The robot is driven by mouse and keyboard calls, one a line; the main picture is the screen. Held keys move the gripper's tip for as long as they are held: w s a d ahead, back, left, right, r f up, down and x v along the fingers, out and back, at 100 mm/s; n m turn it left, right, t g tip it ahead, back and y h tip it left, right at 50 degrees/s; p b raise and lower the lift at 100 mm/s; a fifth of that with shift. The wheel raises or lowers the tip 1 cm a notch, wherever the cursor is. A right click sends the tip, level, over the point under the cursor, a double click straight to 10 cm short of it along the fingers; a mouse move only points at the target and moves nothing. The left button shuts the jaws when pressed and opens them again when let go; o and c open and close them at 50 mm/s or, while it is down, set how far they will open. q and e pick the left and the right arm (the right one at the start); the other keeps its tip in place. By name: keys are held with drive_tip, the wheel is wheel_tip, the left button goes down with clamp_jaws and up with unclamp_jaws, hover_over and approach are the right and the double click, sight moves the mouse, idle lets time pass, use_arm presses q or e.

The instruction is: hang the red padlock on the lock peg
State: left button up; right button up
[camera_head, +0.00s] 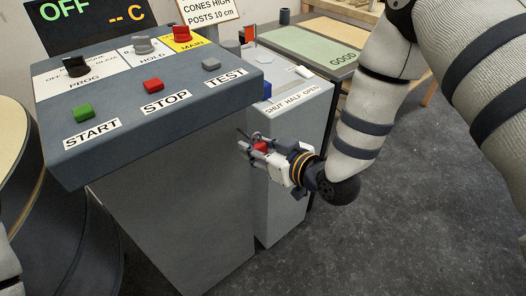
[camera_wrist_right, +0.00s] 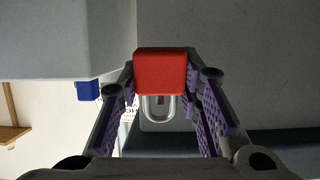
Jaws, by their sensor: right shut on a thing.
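The red padlock (camera_wrist_right: 161,72) is between the purple-padded fingers of my right gripper (camera_head: 256,145) in the right wrist view. Its red body is toward the top of that view and its silver shackle points down. In the head view the padlock (camera_head: 262,147) shows as a small red patch between the fingers. I cannot make out the lock peg in either view. My left gripper is not in view.
The control panel (camera_head: 150,129) with START, STOP and TEST buttons overhangs on the left. A narrow grey stand (camera_head: 290,130) labelled SHUT HALF OPEN is close behind my right gripper. A green GOOD mat (camera_head: 312,48) lies on a table behind. The floor at right is clear.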

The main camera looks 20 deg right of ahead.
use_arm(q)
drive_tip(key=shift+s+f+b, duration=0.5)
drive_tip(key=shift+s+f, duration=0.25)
use_arm(e)
drive_tip(key=shift+f+x, duration=0.15)
drive_tip(key=shift+x, duration=0.7)
drive_tip(key=shift+f+x, duration=0.15)
drive_tip(key=shift+x, duration=0.7)
drive_tip(key=shift+s, duration=0.1)
drive_tip(key=o, duration=1.2)
drive_tip(key=shift+o, duration=0.2)
